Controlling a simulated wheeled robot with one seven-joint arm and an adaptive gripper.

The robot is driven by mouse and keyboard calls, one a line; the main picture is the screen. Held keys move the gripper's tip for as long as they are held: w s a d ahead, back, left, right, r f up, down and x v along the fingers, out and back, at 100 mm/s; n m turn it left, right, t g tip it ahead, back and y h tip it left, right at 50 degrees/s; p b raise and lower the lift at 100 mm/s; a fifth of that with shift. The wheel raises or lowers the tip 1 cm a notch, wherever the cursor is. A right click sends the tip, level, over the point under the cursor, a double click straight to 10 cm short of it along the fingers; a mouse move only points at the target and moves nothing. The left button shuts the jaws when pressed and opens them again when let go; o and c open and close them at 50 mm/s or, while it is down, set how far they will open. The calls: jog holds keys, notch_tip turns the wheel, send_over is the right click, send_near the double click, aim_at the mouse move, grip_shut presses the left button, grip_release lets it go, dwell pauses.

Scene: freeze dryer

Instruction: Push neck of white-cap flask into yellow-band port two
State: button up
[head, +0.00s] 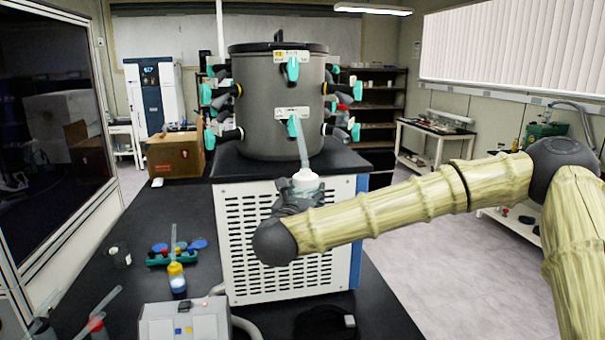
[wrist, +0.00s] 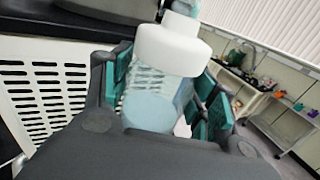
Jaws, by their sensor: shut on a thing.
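My gripper (head: 290,200) is shut on the white-cap flask, in front of the freeze dryer's cabinet. In the wrist view the flask's white cap (wrist: 172,48) and pale clear body (wrist: 150,112) sit between the teal finger pads of my gripper (wrist: 165,95). In the head view the white cap (head: 306,180) is on top, and the clear neck (head: 302,148) rises, tilted slightly left. The neck's tip appears close to the lower front port with a teal valve (head: 292,126); I cannot tell whether they touch.
The grey drum (head: 258,100) carries several teal-valved ports around its sides. A yellow-cap flask (head: 176,278) stands on the black bench beside a small rack (head: 165,257). A red-cap flask (head: 96,325) and a grey control box (head: 183,320) are nearer. A cardboard box (head: 175,154) sits behind.

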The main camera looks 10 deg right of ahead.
jog(key=r, duration=0.2)
jog(key=shift+w+r, duration=0.2)
jog(key=shift+r, duration=0.2)
jog(key=shift+w+r+p, duration=1.4)
jog(key=shift+w+p, duration=0.05)
jog(key=shift+p, duration=0.95)
jog(key=shift+w+r+b, duration=0.35)
jog(key=shift+w+r, duration=0.25)
jog(key=shift+w, duration=0.25)
jog(key=shift+s+a+r+b, duration=0.1)
jog(key=shift+a+r+b, duration=0.05)
jog(key=shift+b, duration=0.5)
jog(key=shift+w+r+b, duration=0.95)
jog(key=shift+w+r, duration=0.2)
jog(key=shift+w, duration=0.05)
dwell(0.6)
jog(key=o, duration=1.5)
